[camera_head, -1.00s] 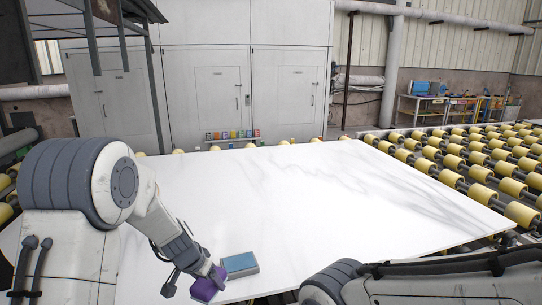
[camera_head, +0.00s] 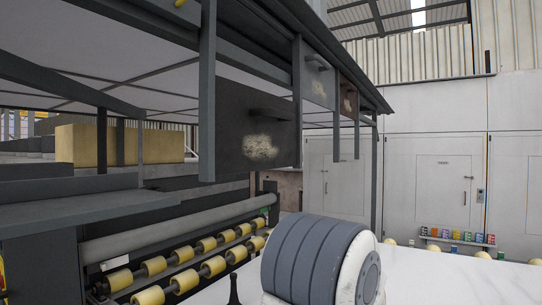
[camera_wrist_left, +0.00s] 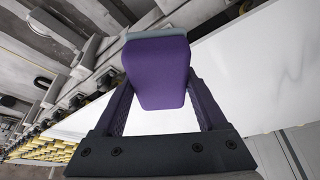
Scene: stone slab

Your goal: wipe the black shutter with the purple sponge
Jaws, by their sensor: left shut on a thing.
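The black shutter (camera_head: 257,132) is a dark hanging panel with a handle and a pale blotchy stain, at the middle of the head view. My left gripper (camera_wrist_left: 160,85) shows in the left wrist view, shut on the purple sponge (camera_wrist_left: 158,72) with a finger on each side. A pale blue-grey layer shows along the sponge's far end. In the head view only part of my left arm shows at the bottom; its gripper and the sponge are out of that picture. My right gripper is in neither view.
A grey panel (camera_head: 318,82) and a brown-stained panel (camera_head: 348,98) hang farther along the same machine. Yellow rollers (camera_head: 207,245) run below the shutter. The white slab (camera_head: 440,275) lies at the lower right. Small coloured items (camera_head: 456,236) sit on a back shelf.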

